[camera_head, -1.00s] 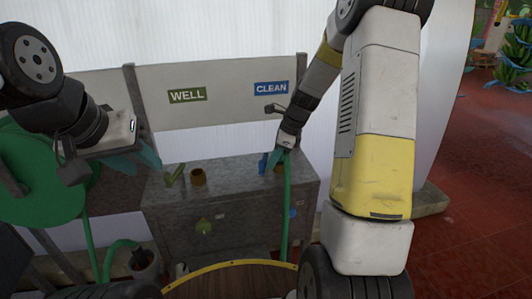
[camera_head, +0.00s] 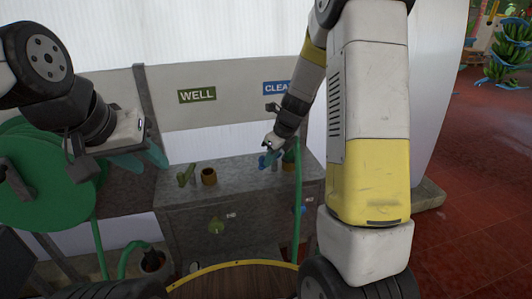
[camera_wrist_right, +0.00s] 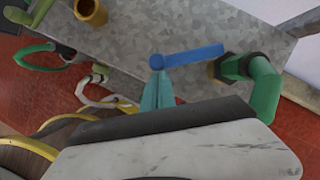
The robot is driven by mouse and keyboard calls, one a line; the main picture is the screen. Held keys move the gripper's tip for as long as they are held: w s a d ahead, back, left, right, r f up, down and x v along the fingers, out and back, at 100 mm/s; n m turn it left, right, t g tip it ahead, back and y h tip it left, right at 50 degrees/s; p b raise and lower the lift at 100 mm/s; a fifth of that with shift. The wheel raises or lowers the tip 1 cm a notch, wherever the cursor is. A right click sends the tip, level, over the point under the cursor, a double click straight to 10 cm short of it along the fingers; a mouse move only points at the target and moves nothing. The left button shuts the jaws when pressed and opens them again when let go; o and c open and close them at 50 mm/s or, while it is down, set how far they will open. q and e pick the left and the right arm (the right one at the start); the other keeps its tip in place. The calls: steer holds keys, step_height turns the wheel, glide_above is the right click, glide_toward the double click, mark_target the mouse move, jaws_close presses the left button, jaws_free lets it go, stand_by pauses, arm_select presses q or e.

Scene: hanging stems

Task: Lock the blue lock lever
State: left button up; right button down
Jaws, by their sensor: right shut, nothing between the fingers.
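The blue lock lever (camera_wrist_right: 195,55) lies across the metal cabinet top in the right wrist view, its right end close to the hose fitting. My right gripper (camera_wrist_right: 158,88) is shut and empty; its teal fingertips are at the lever's left end, and I cannot tell if they touch it. In the head view the right gripper (camera_head: 270,156) is over the cabinet below the CLEAN sign (camera_head: 277,88), partly covering the lever (camera_head: 263,162). A green hose (camera_wrist_right: 265,85) with a dark collar sits at a brass socket (camera_wrist_right: 214,71) beside the lever. My left gripper (camera_head: 143,160) is open and empty at left.
A green lever (camera_head: 186,174) and an open brass socket (camera_head: 209,176) stand on the cabinet's left part, below the WELL sign (camera_head: 197,95). A green hose reel (camera_head: 45,170) is at far left. The hose hangs down the cabinet front at right.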

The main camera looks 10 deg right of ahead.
steer(key=a+m, duration=0.1)
steer(key=w+a+m+h, duration=0.1)
steer(key=m, duration=0.1)
steer(key=shift+w+a+m+t, duration=0.2)
steer(key=shift+a+m+t, duration=0.1)
steer(key=shift+t, duration=0.1)
steer(key=shift+w+a, duration=0.7)
steer(key=shift+w, duration=0.35)
steer(key=shift+w+a, duration=0.15)
